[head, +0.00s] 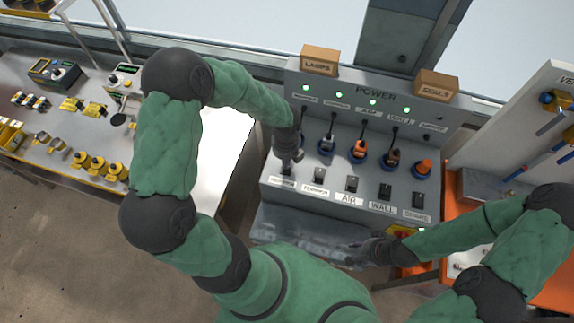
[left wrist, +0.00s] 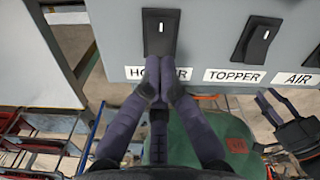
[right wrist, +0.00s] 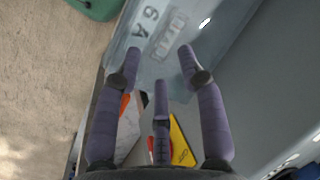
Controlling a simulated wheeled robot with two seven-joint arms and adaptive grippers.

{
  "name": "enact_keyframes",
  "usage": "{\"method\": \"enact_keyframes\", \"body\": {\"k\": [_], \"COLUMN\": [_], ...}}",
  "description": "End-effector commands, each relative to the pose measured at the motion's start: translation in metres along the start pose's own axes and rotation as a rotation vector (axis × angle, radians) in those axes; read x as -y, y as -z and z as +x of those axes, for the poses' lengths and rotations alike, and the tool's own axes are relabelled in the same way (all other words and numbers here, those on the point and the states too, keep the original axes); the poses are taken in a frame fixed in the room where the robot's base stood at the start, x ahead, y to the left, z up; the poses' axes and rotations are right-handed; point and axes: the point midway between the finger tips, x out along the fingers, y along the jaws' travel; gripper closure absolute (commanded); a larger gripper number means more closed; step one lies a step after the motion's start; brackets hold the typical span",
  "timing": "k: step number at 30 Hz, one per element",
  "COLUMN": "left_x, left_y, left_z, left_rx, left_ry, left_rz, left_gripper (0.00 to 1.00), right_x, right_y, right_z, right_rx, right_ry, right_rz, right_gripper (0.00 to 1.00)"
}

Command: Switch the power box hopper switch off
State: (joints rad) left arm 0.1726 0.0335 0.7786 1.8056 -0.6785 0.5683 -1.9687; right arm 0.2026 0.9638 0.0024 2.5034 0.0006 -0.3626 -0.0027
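The power box (head: 330,70) has a row of black rocker switches along its lower face. The hopper switch (head: 287,171) is the leftmost; in the left wrist view (left wrist: 161,30) it is a black rocker with a white mark near its top. Its label is partly hidden behind my fingers. My left gripper (head: 291,158) is at this switch, its fingertips (left wrist: 158,92) drawn together at the switch's lower edge; I cannot tell if they touch. My right gripper (head: 358,253) is low in front of the box, with its fingers (right wrist: 158,65) spread and empty.
The topper switch (left wrist: 258,40) is close on the right. Plugs, including an orange one (head: 359,147), stand above the switches, below several lit green lamps (head: 372,101). A bench with yellow parts (head: 88,160) is left, an orange stand (head: 451,195) right.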

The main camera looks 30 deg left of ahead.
Motion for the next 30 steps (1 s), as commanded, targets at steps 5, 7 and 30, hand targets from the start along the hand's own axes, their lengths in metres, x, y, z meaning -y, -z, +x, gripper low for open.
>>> {"method": "enact_keyframes", "body": {"k": [5, 7, 30], "left_x": [0.0000, 0.0000, 0.0000], "left_y": [0.0000, 0.0000, -0.0001], "left_z": [0.0000, 0.0000, 0.0079], "left_rx": [0.000, 0.000, 0.000], "left_ry": [0.000, 0.000, 0.000], "left_rz": [0.000, 0.000, 0.000], "left_gripper": [1.00, 1.00, 1.00], "right_x": [0.0000, 0.0000, -0.0018], "right_y": [0.0000, 0.0000, 0.0001], "right_z": [0.0000, 0.0000, 0.0051], "right_rx": [0.000, 0.000, 0.000], "right_ry": [0.000, 0.000, 0.000], "right_rz": [0.000, 0.000, 0.000], "right_gripper": [0.60, 0.60, 0.60]}}
